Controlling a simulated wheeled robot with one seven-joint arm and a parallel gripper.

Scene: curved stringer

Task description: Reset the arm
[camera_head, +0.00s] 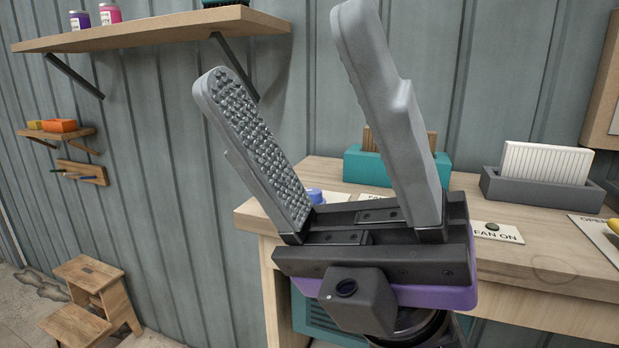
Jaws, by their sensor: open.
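My gripper (290,85) is large in the middle of the head view, with its two grey fingers pointing up and spread wide apart. The left finger shows a studded inner pad. Nothing is between the fingers. The black gripper body and its purple band stand in front of a wooden workbench (555,270) and hide part of its top. Most of my arm below the gripper is out of view.
A wall shelf (170,35) with jars is at the upper left. A teal holder (365,168) and a dark grey holder (540,190) with white sheets stand on the bench. A "FAN ON" label (495,233) lies there. A wooden step stool (90,295) is at lower left.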

